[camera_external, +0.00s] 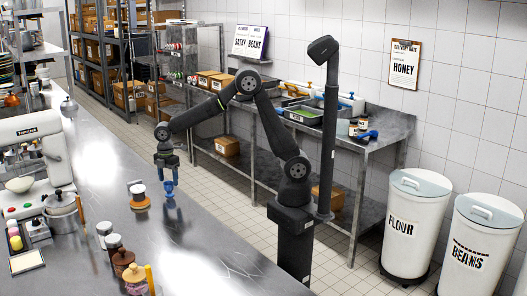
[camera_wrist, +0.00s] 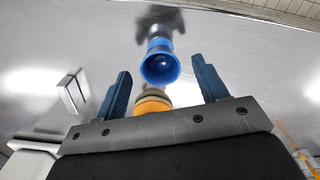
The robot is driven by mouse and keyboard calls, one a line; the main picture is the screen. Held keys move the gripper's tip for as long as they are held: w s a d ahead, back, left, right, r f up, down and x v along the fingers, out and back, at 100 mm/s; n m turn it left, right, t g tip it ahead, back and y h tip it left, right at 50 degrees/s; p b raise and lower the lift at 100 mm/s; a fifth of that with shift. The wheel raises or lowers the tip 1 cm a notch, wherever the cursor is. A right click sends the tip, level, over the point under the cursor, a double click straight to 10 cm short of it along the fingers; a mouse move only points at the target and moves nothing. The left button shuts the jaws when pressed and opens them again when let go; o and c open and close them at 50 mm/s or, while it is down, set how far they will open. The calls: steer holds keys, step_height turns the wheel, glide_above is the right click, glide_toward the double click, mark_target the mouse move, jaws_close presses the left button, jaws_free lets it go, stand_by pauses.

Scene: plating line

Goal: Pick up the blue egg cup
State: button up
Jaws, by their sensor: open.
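The blue egg cup (camera_external: 169,189) stands upright on the steel counter (camera_external: 205,235), under my gripper (camera_external: 167,165). In the wrist view the blue egg cup (camera_wrist: 160,66) shows its round open rim, a little beyond the gap between my fingertips. My gripper (camera_wrist: 161,82) is open, with one blue finger on each side and nothing between the tips. In the external view the fingertips are at or just above the top of the cup; I cannot tell whether they touch it.
An orange-based object with a pale top (camera_external: 139,196) stands close to the left of the cup; its orange part (camera_wrist: 152,104) also shows in the wrist view. Brown jars (camera_external: 122,260) stand at the counter's front. A white mixer (camera_external: 35,160) stands at left. The counter right of the cup is clear.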

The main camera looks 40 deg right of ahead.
mark_target(169, 188)
steer(key=shift+a+f, duration=0.15)
steer(key=shift+f, duration=2.55)
steer(key=c, duration=1)
steer(key=shift+r, duration=0.1)
